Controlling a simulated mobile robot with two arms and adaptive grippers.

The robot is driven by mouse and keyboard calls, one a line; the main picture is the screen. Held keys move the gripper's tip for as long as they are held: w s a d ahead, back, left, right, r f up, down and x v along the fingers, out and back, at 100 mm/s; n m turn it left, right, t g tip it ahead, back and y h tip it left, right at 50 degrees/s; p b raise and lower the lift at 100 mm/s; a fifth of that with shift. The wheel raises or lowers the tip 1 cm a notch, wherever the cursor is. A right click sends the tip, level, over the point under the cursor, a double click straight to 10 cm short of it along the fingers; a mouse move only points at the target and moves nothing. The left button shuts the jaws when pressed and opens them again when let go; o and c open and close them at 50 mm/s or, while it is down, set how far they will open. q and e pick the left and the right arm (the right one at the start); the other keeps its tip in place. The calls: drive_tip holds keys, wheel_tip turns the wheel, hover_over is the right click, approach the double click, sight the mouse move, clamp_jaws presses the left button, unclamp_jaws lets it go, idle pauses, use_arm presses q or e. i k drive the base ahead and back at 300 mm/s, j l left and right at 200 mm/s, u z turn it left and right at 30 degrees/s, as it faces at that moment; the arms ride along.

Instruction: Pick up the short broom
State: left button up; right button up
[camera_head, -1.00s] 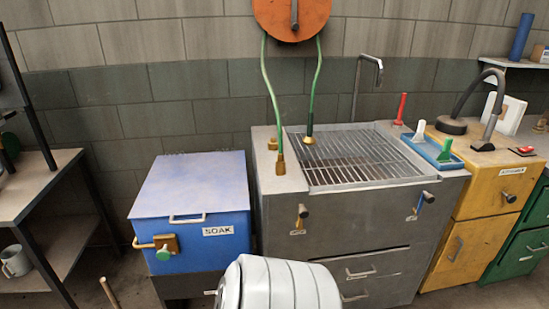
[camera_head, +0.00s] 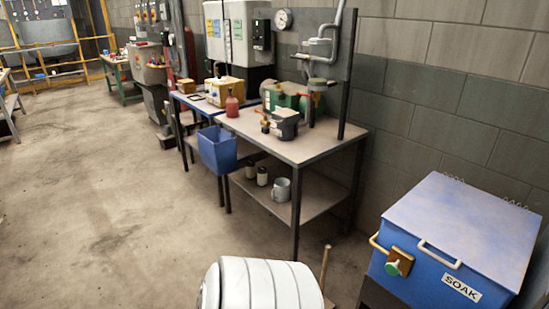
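A thin wooden stick (camera_head: 326,265) stands up from the floor between the table and the blue SOAK box. It could be the handle of the short broom. Its lower part is hidden behind a white ribbed part of my own body, and no broom head or bristles show. Neither of my grippers is in view.
The blue SOAK box (camera_head: 455,235) is at the right by the wall. A two-level table (camera_head: 300,150) carries bottles and fittings, with a mug (camera_head: 281,189) on its lower shelf. A blue bin (camera_head: 217,150) hangs at its left. Open floor (camera_head: 90,200) lies left.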

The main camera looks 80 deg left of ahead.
sight(328, 304)
drive_tip(key=u, duration=2.15)
